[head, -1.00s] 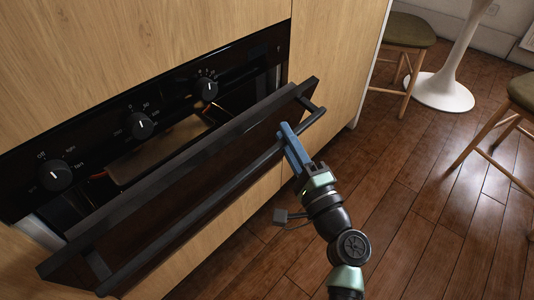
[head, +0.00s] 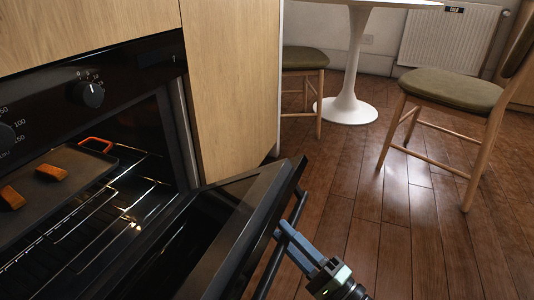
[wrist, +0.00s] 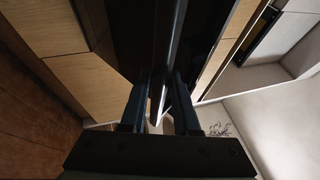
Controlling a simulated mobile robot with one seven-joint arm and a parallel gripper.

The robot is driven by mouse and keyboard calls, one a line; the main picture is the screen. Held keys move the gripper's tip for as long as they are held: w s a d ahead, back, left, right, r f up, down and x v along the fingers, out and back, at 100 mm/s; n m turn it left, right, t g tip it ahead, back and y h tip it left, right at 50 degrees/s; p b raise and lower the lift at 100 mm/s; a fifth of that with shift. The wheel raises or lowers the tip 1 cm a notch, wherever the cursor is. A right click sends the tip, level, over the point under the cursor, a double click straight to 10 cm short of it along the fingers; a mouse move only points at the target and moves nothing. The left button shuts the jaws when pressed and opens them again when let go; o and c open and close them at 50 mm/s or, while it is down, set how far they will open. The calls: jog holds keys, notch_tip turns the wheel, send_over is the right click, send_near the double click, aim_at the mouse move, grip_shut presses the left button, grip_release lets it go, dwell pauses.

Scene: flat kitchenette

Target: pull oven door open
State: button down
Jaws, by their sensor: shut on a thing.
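The black oven door (head: 215,235) is hinged down and stands well open, tilted outward from the oven. Its dark bar handle (head: 268,262) runs along the outer side of the door. My gripper (head: 283,232), with blue fingers, is shut on the handle near its far end. In the wrist view the handle (wrist: 173,50) passes between the two fingers of my gripper (wrist: 160,98). The oven interior (head: 100,215) is visible, with wire racks and a dark tray (head: 75,165) holding brown pieces of food. The near part of the door is outside the head view.
Control knobs (head: 90,94) sit on the panel above the opening. A wooden cabinet panel (head: 232,85) stands beside the oven. Chairs (head: 455,88) and a white pedestal table (head: 345,108) are farther back. The wooden floor (head: 400,240) right of my gripper is clear.

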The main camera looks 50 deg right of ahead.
notch_tip(320, 180, down, 12)
jog(key=s+m+t+b, duration=0.1)
jog(key=s+t, duration=0.1)
jog(key=shift+d+h, duration=0.25)
jog(key=shift+h, duration=0.05)
jog(key=shift+r, duration=0.1)
jog(key=c, duration=0.8)
grip_release()
jog(key=shift+o, duration=0.2)
jog(key=shift+s+d, duration=0.1)
